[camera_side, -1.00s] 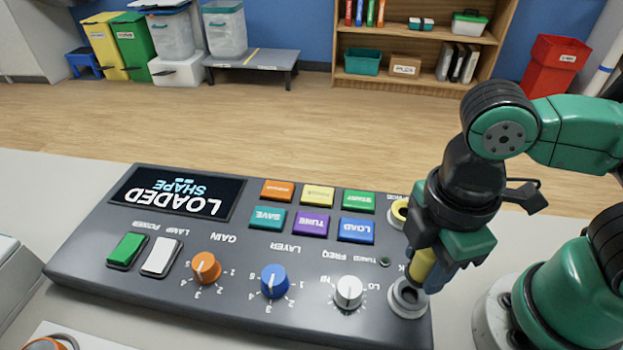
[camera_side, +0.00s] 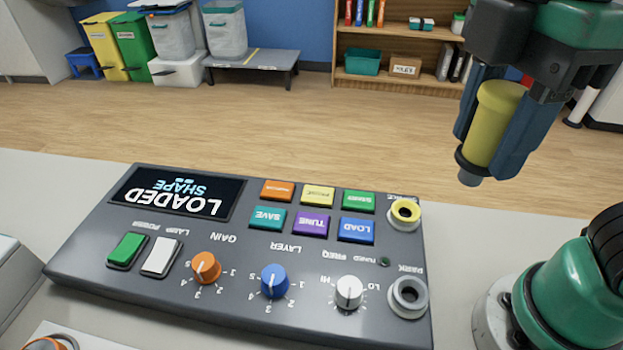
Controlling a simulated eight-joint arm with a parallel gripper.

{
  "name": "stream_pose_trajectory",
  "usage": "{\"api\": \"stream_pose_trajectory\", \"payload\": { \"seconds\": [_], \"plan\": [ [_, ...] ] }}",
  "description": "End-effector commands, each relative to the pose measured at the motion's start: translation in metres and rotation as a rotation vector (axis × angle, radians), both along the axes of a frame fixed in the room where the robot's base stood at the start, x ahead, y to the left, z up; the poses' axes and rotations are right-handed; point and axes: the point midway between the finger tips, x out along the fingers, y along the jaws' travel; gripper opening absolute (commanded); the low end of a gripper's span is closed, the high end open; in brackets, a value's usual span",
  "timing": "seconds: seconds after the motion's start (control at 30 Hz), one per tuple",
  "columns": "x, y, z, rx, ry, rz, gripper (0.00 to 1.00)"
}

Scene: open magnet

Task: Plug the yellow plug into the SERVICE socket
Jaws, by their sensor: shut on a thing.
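My gripper (camera_side: 488,150) is shut on the yellow plug (camera_side: 495,122) and holds it in the air at the upper right, nearer the camera than before. The plug hangs nearly upright with its dark collar and grey tip pointing down. It is apart from the panel. The yellow-rimmed socket (camera_side: 404,214) is at the panel's upper right corner; its label is upside down and only partly readable, ending like SERVICE. The grey-rimmed PARK socket (camera_side: 408,297) is below it at the lower right corner and is empty.
The dark control panel (camera_side: 200,311) lies on a pale table (camera_side: 60,180). It bears coloured buttons such as LOAD (camera_side: 357,230), knobs including a white one (camera_side: 348,291), two switches and a screen reading LOADED SHAPE. The air above the panel is clear.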

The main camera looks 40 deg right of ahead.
Motion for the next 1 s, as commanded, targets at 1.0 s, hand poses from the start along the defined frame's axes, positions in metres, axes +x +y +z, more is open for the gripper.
{"api": "stream_pose_trajectory", "payload": {
  "seconds": [1.0],
  "plan": [
    [0.091, -0.085, -0.123, 0.001, 0.0, -0.381, 0.0]
  ]
}}
